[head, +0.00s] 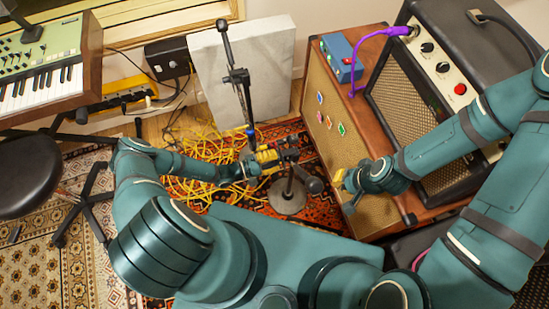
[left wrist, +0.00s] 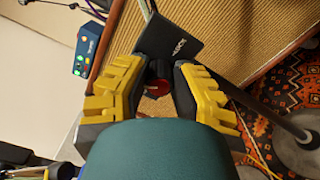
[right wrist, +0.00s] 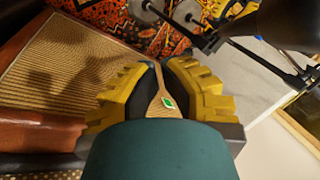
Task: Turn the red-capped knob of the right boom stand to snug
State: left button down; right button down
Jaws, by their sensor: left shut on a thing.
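The red-capped knob (left wrist: 157,88) shows in the left wrist view between the yellow-padded fingers of my left gripper (left wrist: 158,75). The fingers are shut on it from both sides and cover its edges. In the head view my left gripper (head: 268,158) is at the upper part of the boom stand, whose round grey base (head: 287,198) stands on the rug; the knob is hidden there. The stand's dark pole (left wrist: 270,117) slants through the left wrist view. My right gripper (head: 346,182) is apart from the stand, in front of the speaker cabinet; its fingers (right wrist: 160,68) have an empty gap between them.
Yellow cable (head: 200,150) lies over the floor. A grey panel (head: 240,75) leans behind.

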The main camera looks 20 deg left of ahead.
pick_arm(q)
jog(key=shift+d+m+p, duration=0.1)
jog(key=shift+m+p, duration=0.25)
jog(key=shift+m, duration=1.85)
jog(key=c, duration=0.7)
grip_release()
jog(key=shift+c, duration=0.2)
jog(key=v, duration=1.2)
